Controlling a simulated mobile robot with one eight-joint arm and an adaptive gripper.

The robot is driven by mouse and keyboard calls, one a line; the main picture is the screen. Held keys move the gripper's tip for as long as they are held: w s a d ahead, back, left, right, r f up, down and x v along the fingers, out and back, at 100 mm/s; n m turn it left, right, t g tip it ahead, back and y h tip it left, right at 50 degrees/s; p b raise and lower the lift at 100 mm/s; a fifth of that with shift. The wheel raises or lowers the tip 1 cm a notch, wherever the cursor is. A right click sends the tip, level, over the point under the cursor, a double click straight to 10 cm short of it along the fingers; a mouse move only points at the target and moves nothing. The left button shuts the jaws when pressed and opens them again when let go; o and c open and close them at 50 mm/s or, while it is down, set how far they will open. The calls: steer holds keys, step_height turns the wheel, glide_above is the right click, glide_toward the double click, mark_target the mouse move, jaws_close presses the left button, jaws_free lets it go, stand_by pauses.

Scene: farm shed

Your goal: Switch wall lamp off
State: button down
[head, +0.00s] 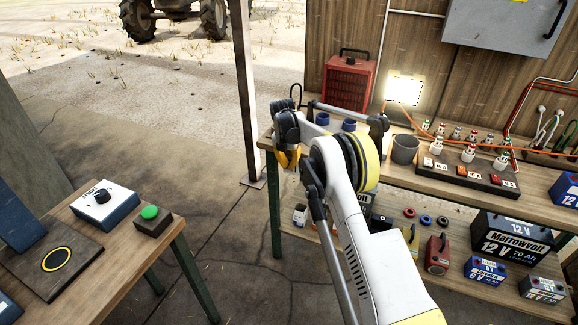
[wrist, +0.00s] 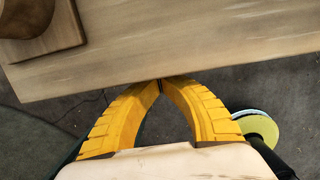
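The wall lamp (head: 404,89) glows bright white against the wood-plank wall in the head view. An orange cable (head: 440,138) runs from it across the bench. A dark power strip (head: 468,176) with several coloured rocker switches and plugs lies on the bench below and right of the lamp. The strip and lamp are not in the wrist view.
A grey cup (head: 405,149) and blue rings stand on the bench (head: 440,184); a red heater (head: 347,80) is behind. A left table (head: 120,235) holds a green button (head: 149,213) and a dial box. Open floor lies between.

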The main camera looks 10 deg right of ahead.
steer(key=shift+w, duration=0.2)
steer(key=shift+r, duration=0.1)
steer(key=shift+r+p, duration=0.35)
steer(key=shift+r, duration=0.3)
steer(key=shift+a, duration=0.1)
